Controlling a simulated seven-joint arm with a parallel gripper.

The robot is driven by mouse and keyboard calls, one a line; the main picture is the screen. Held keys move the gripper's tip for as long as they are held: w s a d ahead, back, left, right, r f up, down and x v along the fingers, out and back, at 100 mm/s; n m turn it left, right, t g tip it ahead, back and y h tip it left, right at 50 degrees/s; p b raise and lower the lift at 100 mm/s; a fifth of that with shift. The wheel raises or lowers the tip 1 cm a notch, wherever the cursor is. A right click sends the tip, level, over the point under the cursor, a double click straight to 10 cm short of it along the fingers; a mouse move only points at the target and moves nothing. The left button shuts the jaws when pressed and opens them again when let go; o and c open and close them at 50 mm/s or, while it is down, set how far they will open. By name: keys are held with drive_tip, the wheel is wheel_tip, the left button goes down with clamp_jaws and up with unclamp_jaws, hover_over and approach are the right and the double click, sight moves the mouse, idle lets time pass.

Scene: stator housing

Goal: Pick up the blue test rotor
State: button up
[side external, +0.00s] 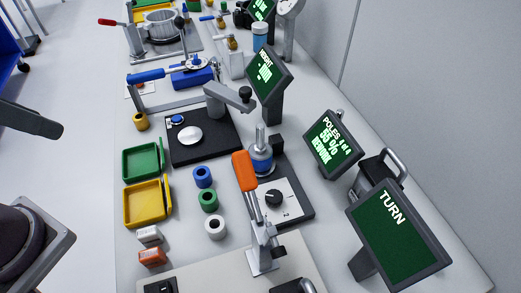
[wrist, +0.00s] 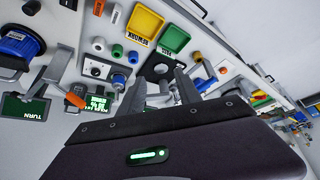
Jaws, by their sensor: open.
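A short blue ring-shaped rotor (side external: 203,177) stands on the bench, at the top of a row with a green ring (side external: 208,200) and a white ring (side external: 215,227). In the wrist view the blue ring (wrist: 133,57) is smaller and lies beyond my fingers, beside the green ring (wrist: 117,52). Another blue part (side external: 262,162) sits around a metal spindle on the fixture to the right. My gripper (wrist: 160,86) is open and empty, its fingers apart and well short of the rings. Dark parts of my arm show at the left edge of the side view.
Green (side external: 141,161) and yellow (side external: 146,203) trays lie left of the rings. A black plate (side external: 215,145) with an arm stands behind them. An orange-handled lever (side external: 244,172) rises close to their right. Screens (side external: 400,235) line the right side.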

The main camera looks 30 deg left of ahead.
drive_tip(key=w+a+f+m+t+y, duration=0.1)
drive_tip(key=w+m+t, duration=0.1)
drive_tip(key=w, duration=0.8)
drive_tip(key=w+a+f+m+t, duration=0.1)
drive_tip(key=w+a+m, duration=0.1)
drive_tip(key=w, duration=0.8)
drive_tip(key=w+d+f+m+h, duration=0.4)
drive_tip(key=w+d+f+m, duration=0.1)
drive_tip(key=w+d+f, duration=0.25)
drive_tip(key=m+g+h, duration=0.3)
drive_tip(key=m+h, duration=0.1)
drive_tip(key=h, duration=0.5)
approach(260, 146)
drive_tip(key=w+d+f, duration=0.2)
drive_tip(key=w, duration=0.1)
drive_tip(key=shift+h, duration=0.3)
drive_tip(key=x, duration=0.3)
drive_tip(key=s+x, duration=0.1)
drive_tip(key=x, duration=0.1)
drive_tip(key=shift+w+d+r, duration=0.15)
drive_tip(key=shift+d, duration=0.4)
drive_tip(key=shift+w+d, duration=0.25)
drive_tip(key=shift+d, duration=0.1)
clamp_jaws()
